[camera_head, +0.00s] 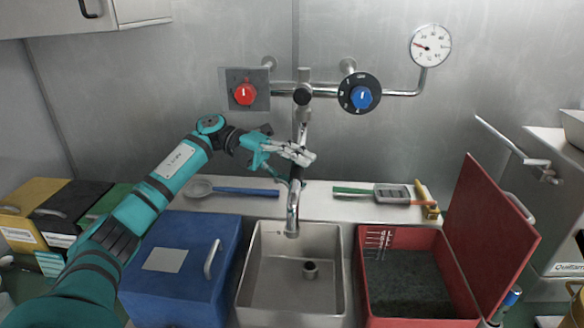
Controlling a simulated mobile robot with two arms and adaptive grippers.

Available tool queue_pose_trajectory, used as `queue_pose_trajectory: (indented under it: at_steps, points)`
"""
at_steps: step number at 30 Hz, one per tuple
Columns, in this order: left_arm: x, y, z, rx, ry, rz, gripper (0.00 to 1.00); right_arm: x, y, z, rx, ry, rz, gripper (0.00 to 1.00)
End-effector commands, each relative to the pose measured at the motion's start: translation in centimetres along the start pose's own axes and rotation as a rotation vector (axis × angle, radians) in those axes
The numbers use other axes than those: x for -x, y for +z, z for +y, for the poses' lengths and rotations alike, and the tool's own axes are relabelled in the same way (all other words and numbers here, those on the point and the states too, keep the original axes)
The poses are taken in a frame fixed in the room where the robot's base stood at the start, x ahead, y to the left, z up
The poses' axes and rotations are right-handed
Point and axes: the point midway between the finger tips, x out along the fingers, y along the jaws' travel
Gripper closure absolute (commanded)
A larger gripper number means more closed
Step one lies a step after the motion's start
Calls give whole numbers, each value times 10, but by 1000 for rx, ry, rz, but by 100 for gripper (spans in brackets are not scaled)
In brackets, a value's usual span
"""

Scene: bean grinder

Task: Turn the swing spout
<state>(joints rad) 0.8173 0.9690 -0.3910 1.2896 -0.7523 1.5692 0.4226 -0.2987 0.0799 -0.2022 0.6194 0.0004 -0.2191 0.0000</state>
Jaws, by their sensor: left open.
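The swing spout (293,205) is a chrome pipe that comes down from the tap body on the steel wall. It points toward me, and its outlet hangs over the steel sink (250,290). My left gripper (304,155) is open, with its fingers at the upper part of the spout, below the tap body. I cannot tell whether the fingers touch the pipe. The gripper hides a little of the spout. My right gripper is not in view.
A red knob (244,94) and a blue knob (362,97) flank the tap. A blue bin (180,290) stands left of the sink. An open red bin (460,308) stands right, its lid (490,235) raised. Utensils lie on the ledge (325,205) behind.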

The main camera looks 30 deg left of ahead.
Motion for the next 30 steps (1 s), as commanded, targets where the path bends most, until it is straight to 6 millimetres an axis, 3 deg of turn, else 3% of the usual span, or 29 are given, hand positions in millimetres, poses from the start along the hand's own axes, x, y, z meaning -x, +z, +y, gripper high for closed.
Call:
queue_pose_trajectory:
  at_steps: [5, 15, 18, 24, 30]
  points:
    - [18, 1, -1, 0, 0, -4, 53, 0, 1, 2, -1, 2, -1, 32]
    - [90, 1, -1, -1, -3, -5, 53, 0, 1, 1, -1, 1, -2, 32]
    - [104, 1, -1, -1, -1, -3, 53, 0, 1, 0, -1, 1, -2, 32]
    - [118, 1, 0, -1, -1, 0, 53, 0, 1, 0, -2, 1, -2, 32]
    - [120, 0, 0, -1, 0, 1, 53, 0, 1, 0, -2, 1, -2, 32]
